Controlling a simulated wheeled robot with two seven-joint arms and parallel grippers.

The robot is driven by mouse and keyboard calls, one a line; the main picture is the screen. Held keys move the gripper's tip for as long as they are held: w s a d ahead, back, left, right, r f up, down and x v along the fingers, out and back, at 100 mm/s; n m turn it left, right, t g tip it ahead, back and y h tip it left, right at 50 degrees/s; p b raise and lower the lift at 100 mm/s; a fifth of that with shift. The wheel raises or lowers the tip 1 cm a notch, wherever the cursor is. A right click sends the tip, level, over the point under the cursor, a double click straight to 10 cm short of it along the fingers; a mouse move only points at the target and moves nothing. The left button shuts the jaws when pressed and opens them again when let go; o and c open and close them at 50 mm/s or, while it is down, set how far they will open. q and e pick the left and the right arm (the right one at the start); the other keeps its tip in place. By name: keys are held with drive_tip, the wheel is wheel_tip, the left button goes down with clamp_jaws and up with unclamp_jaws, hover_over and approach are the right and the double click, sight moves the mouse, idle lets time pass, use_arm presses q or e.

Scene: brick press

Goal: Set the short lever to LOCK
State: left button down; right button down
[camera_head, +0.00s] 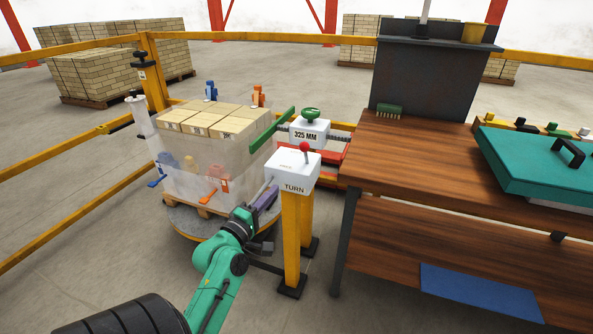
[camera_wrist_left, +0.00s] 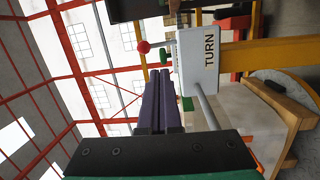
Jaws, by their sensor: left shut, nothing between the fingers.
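A white box marked TURN (camera_head: 293,172) stands on a yellow post. A short lever with a red ball knob (camera_head: 304,147) rises from its top; the small lettering there is too small to read. A grey rod (camera_head: 264,187) sticks out of the box's left side. My left gripper (camera_head: 267,199), with purple fingers, is shut and empty beside the box's left side, below the red knob and close to the rod. In the left wrist view the fingertips (camera_wrist_left: 160,73) point toward the red knob (camera_wrist_left: 143,47), apart from it, with the TURN box (camera_wrist_left: 197,62) alongside. My right gripper is out of view.
A wrapped pallet of boxes (camera_head: 205,140) stands left of the TURN box on a round turntable. A 325 MM box (camera_head: 309,133) with a green knob is behind. A wooden bench (camera_head: 400,165) closes off the right. Yellow rails (camera_head: 60,155) run at the left.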

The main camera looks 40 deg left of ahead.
use_arm(q)
drive_tip(key=r, duration=0.2)
drive_tip(key=shift+s+r+n+t, duration=0.2)
drive_tip(key=shift+r+n+t, duration=0.1)
drive_tip(key=shift+r, duration=0.05)
drive_tip(key=shift+w, duration=0.1)
drive_tip(key=p, duration=0.2)
approach(302, 149)
drive_tip(key=x, duration=0.7)
drive_tip(key=shift+f, duration=0.2)
